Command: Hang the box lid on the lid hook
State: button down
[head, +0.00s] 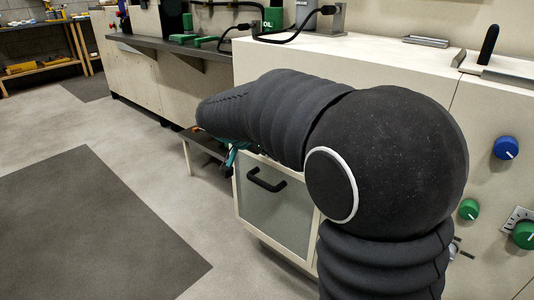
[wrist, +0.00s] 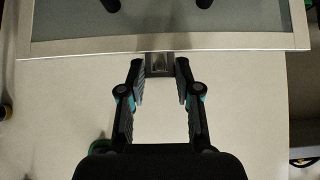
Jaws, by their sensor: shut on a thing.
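The box lid looks to be the cream-framed glass panel (head: 284,222) with a black bar handle, low on the unit front in the head view. In the wrist view a similar framed panel (wrist: 235,43) spans the top, with two dark handle posts cut off by the picture edge. My gripper (wrist: 160,78) has its fingertips on both sides of a small grey metal tab (wrist: 160,62) at the middle of the panel's edge. It is shut on this part. In the head view my arm hides most of the gripper; teal bits show by the panel's top left corner. I cannot make out the lid hook.
A cream counter (head: 370,62) runs behind my arm, with hoses and a black upright handle (head: 488,45) on it. Blue and green knobs (head: 506,148) stick out at right. A low dark table (head: 203,143) stands left of the panel. The floor at left is clear.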

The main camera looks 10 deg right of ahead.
jog(key=shift+w+d, duration=0.15)
jog(key=shift+d, duration=0.05)
jog(key=shift+w+d+b, duration=0.55)
jog(key=shift+w+d, duration=0.1)
jog(key=shift+d, duration=0.25)
jog(key=shift+f+b, duration=0.35)
jog(key=shift+b, duration=0.15)
dwell(0.9)
jog(key=c, duration=0.7)
grip_release()
jog(key=v, duration=1.2)
